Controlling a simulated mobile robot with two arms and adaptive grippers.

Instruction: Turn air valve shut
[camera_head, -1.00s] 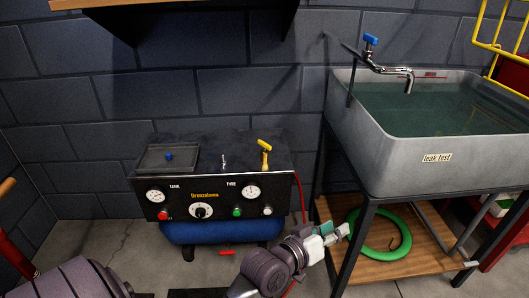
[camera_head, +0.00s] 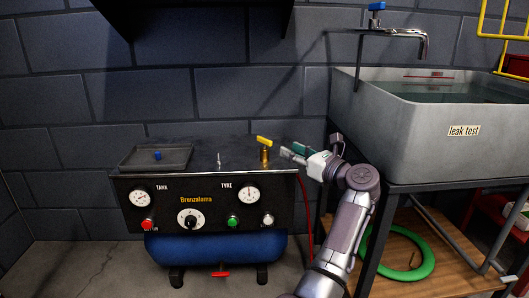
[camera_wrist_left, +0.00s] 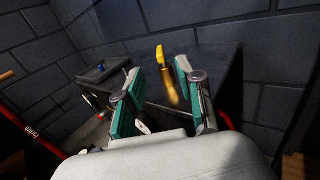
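The air valve has a yellow handle (camera_head: 264,141) on an upright brass body (camera_head: 265,157), at the right of the compressor's dark top. The handle lies roughly crosswise, slightly slanted, in the head view. My left gripper (camera_head: 290,153) is just right of the valve at about its height, apart from it. In the left wrist view the two teal-padded fingers of my left gripper (camera_wrist_left: 158,76) are spread, with nothing held. The brass body (camera_wrist_left: 171,88) shows beyond and between them, with the yellow handle (camera_wrist_left: 160,57) above. My right gripper is out of view.
The compressor's front panel (camera_head: 190,215) carries gauges and knobs, with a blue tank (camera_head: 215,247) below. A grey tray (camera_head: 157,157) and a small metal toggle (camera_head: 219,160) share its top. A grey sink (camera_head: 420,130) stands close on the right; a brick wall is behind.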

